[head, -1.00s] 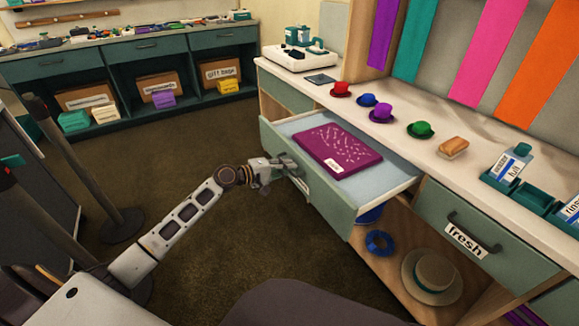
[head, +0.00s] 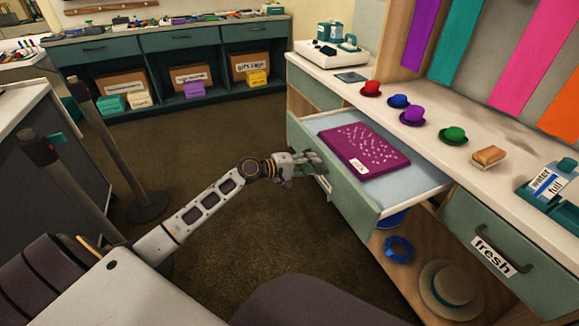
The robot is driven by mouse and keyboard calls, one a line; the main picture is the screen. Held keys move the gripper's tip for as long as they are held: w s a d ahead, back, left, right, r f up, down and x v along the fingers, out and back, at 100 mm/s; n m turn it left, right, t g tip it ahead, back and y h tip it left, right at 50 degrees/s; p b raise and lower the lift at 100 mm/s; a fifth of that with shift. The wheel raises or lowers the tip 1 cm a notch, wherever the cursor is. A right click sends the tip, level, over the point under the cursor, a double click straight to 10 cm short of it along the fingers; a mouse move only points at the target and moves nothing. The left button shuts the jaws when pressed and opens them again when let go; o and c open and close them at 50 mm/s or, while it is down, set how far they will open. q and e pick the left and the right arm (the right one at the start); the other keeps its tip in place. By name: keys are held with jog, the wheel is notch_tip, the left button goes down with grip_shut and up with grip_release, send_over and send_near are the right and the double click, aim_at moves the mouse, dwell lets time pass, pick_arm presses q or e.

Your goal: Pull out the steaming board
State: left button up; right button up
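The steaming board is probably the flat purple panel with pale speckles and a small white label (head: 368,148). It lies inside the pulled-out drawer (head: 432,186) of the counter at the right. My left gripper (head: 310,166) is at the drawer's front panel, where the handle sits. The fingers cover the handle, so I cannot tell whether they are closed around it. My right gripper is not in view.
A drawer labelled fresh (head: 500,255) is shut. Stanchion posts (head: 112,140) stand at the left. The brown floor (head: 215,130) between is clear.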

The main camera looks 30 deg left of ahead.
pick_arm(q)
jog(key=v, duration=1.1)
jog(key=shift+s, duration=0.3)
jog(key=shift+a, duration=0.2)
dwell(0.5)
